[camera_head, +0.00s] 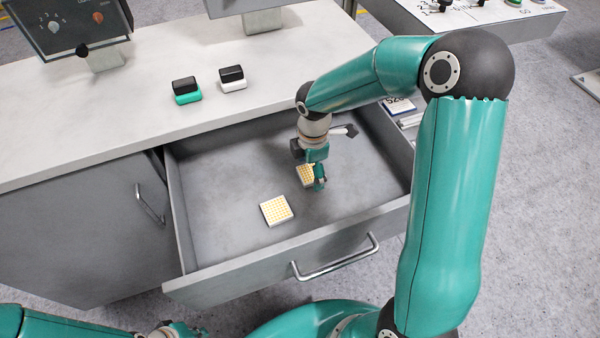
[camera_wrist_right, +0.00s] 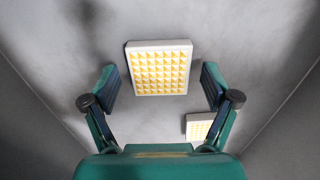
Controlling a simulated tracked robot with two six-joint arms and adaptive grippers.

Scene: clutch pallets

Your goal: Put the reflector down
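One reflector, a white square block with a yellow faceted face, lies flat on the floor of the open drawer (camera_head: 276,210). Another reflector (camera_head: 306,174) is at my right gripper (camera_head: 316,183), inside the drawer and partly hidden by it. In the right wrist view this reflector (camera_wrist_right: 159,68) is between the spread fingers (camera_wrist_right: 158,85), with a gap on each side. It looks larger and nearer than the other reflector (camera_wrist_right: 200,126), so it seems to be above the floor. My left gripper (camera_head: 175,330) shows only in part at the bottom edge.
The drawer (camera_head: 235,275) is pulled out, with a bar handle (camera_head: 335,258) on its front. A green-and-black block (camera_head: 187,92) and a white-and-black block (camera_head: 232,79) stand on the counter (camera_head: 100,130). The drawer's left and front floor is mostly clear.

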